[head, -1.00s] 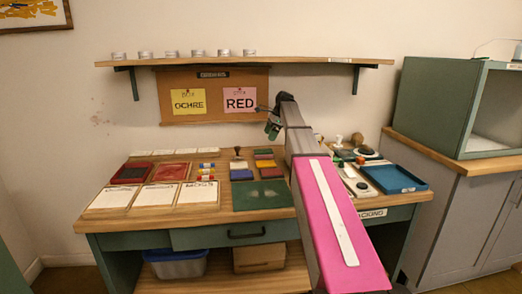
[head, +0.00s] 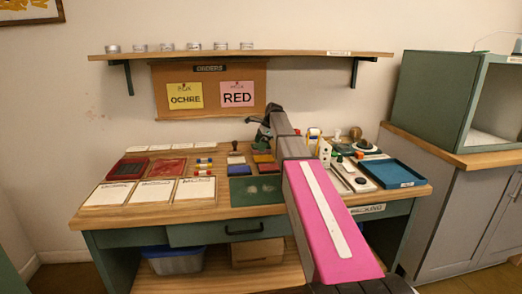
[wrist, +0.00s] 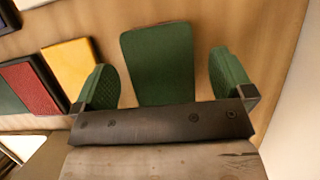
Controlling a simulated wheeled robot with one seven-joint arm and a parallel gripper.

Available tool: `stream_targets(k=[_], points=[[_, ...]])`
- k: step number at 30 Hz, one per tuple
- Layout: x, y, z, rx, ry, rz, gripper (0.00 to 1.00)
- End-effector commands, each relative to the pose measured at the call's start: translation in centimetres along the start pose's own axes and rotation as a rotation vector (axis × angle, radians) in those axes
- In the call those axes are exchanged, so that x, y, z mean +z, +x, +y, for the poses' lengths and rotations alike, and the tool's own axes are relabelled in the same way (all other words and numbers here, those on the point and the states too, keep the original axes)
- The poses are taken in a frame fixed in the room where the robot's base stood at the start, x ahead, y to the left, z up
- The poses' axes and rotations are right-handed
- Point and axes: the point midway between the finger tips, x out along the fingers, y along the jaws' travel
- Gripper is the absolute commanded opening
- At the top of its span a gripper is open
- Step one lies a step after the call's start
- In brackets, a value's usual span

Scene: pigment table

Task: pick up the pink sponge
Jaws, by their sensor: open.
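I cannot make out a pink sponge in either view. My gripper (head: 262,132) is over the back of the worktable, in front of the order board. In the wrist view its two green fingers (wrist: 163,72) are spread apart. A green upright piece shows between them; I cannot tell whether it is part of the gripper or a separate thing. A yellow block (wrist: 70,65) and a red block (wrist: 30,88) lie left of the fingers, apart from them. My arm hides part of the table behind it.
A green mat (head: 256,189) lies at the front middle of the worktable (head: 150,218). A shelf (head: 290,54) with several small jars overhangs the back. Bottles (head: 324,153) stand right of my arm.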

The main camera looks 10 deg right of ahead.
Motion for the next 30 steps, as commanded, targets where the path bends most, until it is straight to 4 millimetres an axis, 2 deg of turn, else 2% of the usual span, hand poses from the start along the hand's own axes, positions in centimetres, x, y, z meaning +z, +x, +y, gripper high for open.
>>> stream_targets(k=[4,10,11,15,16,19,20,30], points=[[-0.02,1.65,0.03,0.002,0.000,0.000,0.99],[0.00,1.72,-0.01,0.000,0.000,0.000,0.99],[0.00,1.71,-0.01,0.000,0.000,0.000,0.96],[0.00,1.70,0.00,0.001,0.000,0.000,0.50],[0.00,1.70,-0.01,0.001,0.000,0.000,0.46],[0.00,1.69,-0.01,0.001,0.000,0.000,0.46],[0.00,1.69,-0.01,0.001,0.000,0.000,0.43],[0.18,1.25,-0.02,0.000,0.000,0.000,0.43]])
